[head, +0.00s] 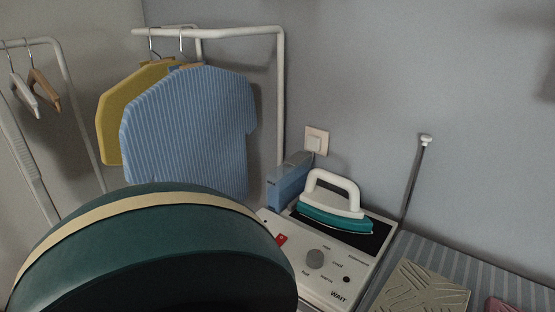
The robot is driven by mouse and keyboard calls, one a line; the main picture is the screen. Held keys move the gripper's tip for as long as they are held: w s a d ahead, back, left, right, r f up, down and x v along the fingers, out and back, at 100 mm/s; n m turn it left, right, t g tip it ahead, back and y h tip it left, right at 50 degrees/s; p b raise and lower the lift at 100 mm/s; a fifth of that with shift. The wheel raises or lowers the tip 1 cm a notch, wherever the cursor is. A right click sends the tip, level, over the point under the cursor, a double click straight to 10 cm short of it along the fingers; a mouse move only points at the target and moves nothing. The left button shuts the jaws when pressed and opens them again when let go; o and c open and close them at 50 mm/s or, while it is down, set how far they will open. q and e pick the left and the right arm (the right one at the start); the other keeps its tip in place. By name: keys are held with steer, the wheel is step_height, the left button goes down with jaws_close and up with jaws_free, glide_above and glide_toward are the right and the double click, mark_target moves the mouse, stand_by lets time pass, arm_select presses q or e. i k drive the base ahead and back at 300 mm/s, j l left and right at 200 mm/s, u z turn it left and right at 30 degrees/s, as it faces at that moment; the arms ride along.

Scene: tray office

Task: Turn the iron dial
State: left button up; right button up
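The teal iron with a white handle (336,219) rests on the station's black plate behind the dial. The word WAIT is printed near the front right of the panel, and a small dark round spot lies just above it. Neither of my grippers shows in the head view. A large dark green rounded shape with a cream band, close to the camera, hides the area left of the station.
A blue box (285,188) stands behind the station, near a wall switch (316,140). A blue striped shirt (190,130) and a yellow one (112,117) hang on a white rack (280,85). A striped board with a patterned tile (424,289) lies to the right.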

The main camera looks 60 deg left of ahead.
mark_target(314, 260)
steer(key=l+u, duration=0.1)
steer(key=u, duration=0.4)
steer(key=l+u, duration=0.1)
steer(key=u, duration=0.4)
steer(key=k+u, duration=0.1)
steer(key=u, duration=0.4)
steer(key=l, duration=0.4)
steer(key=i, duration=0.15)
